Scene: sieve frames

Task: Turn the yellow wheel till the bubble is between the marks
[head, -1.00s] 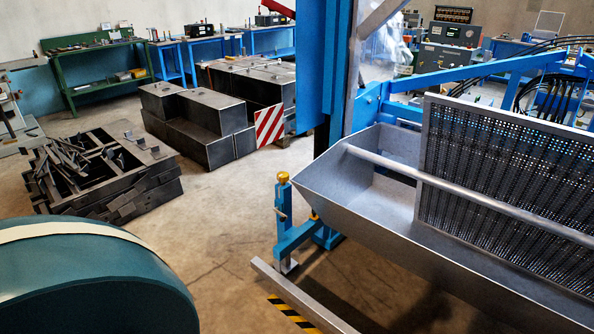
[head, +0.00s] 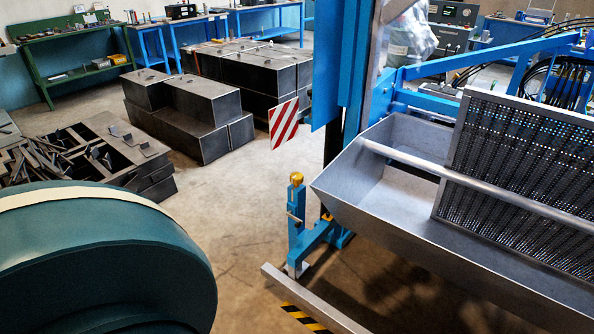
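A small yellow wheel (head: 296,178) sits on top of a blue upright post (head: 296,222) at the foot of the blue machine frame, near the middle of the head view. A small fitting sticks out of the post below the wheel. I cannot make out a bubble or marks in this view. Neither of my grippers is in view.
A grey metal trough (head: 400,205) with a perforated sieve panel (head: 520,180) stands right of the post. A metal rail (head: 310,300) lies low in front. A large teal rounded body (head: 110,260) fills the lower left. Dark steel blocks (head: 190,115) stand behind; floor between is open.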

